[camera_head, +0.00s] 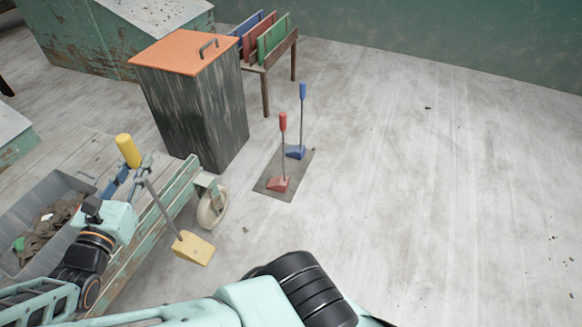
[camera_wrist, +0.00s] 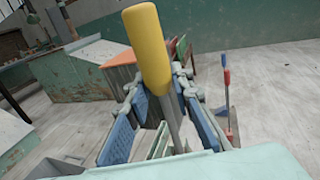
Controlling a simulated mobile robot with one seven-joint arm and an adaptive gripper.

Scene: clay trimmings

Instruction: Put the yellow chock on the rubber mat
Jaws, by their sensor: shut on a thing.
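The yellow chock is a wedge (camera_head: 194,248) on a grey rod with a yellow grip on top. My gripper (camera_head: 143,172) is shut on its rod just below the grip, and the wedge hangs in the air beside the green cart. In the wrist view the yellow grip (camera_wrist: 148,50) stands up between the blue finger pads of my gripper (camera_wrist: 165,112); the wedge is hidden there. The dark rubber mat (camera_head: 272,188) lies on the floor right of the bin. A red chock (camera_head: 280,184) and a blue chock (camera_head: 296,151) stand upright on it.
The cart (camera_head: 150,226) carries a grey tub (camera_head: 52,185) with brown scraps, and its wheel (camera_head: 212,207) is near the wedge. A dark bin (camera_head: 195,110) with an orange lid and a rack (camera_head: 275,65) of coloured boards stand behind. The floor right of the mat is clear.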

